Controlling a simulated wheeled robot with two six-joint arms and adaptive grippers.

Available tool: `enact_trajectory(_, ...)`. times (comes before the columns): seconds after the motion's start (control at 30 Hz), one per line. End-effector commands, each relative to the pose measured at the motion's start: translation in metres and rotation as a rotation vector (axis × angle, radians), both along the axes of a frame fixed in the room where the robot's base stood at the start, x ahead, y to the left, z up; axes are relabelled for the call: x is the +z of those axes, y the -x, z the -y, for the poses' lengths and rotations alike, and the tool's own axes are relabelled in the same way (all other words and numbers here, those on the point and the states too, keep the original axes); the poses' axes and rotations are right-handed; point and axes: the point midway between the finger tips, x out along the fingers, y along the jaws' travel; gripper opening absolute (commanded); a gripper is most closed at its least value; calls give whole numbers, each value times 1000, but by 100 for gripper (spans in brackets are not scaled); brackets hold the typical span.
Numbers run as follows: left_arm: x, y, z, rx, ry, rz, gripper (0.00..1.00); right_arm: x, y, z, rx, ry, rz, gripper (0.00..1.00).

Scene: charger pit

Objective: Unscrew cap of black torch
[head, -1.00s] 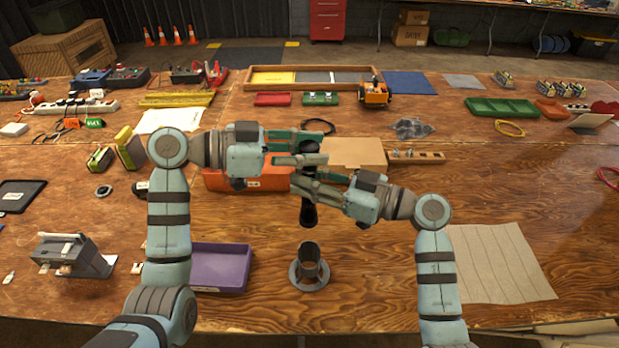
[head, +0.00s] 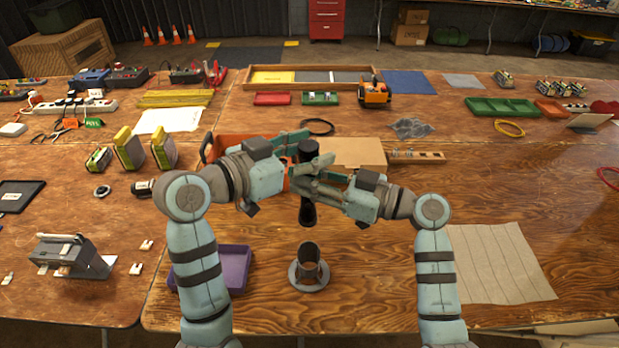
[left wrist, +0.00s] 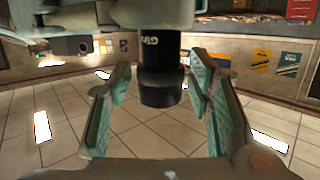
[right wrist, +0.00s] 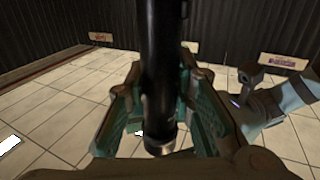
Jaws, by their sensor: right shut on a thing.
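The black torch (head: 308,213) stands upright in the air above the table, its wider end down in the head view. My right gripper (head: 308,184) is shut on its middle; the dark barrel also shows between the fingers in the right wrist view (right wrist: 161,80). My left gripper (head: 306,151) is at the torch's upper end, above the right one. In the left wrist view its fingers are spread, with the black end cap (left wrist: 160,87) between them and gaps on both sides. The fingers partly hide the torch in the head view.
A round metal holder (head: 310,270) stands on the table below the torch. A purple tray (head: 238,268) is left of it, partly behind my left arm. An orange bin (head: 213,145) and cardboard (head: 355,152) lie behind the grippers.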

Motion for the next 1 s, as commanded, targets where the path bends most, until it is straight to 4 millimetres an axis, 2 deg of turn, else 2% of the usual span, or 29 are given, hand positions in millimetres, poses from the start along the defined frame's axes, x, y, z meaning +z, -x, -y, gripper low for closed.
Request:
enact_trajectory(0.23,0,-1,0,-37,-5,2,47,0,0,0,0,1,0,0)
enact_trajectory(0.5,1,-2,-1,-463,-2,-4,47,-1,0,0,1,1,0,0)
enact_trajectory(0.83,1,-1,0,-514,-1,-2,47,-1,0,0,1,1,0,0)
enact_trajectory(1.0,3,-2,0,-722,2,-4,47,-1,0,0,1,1,0,0)
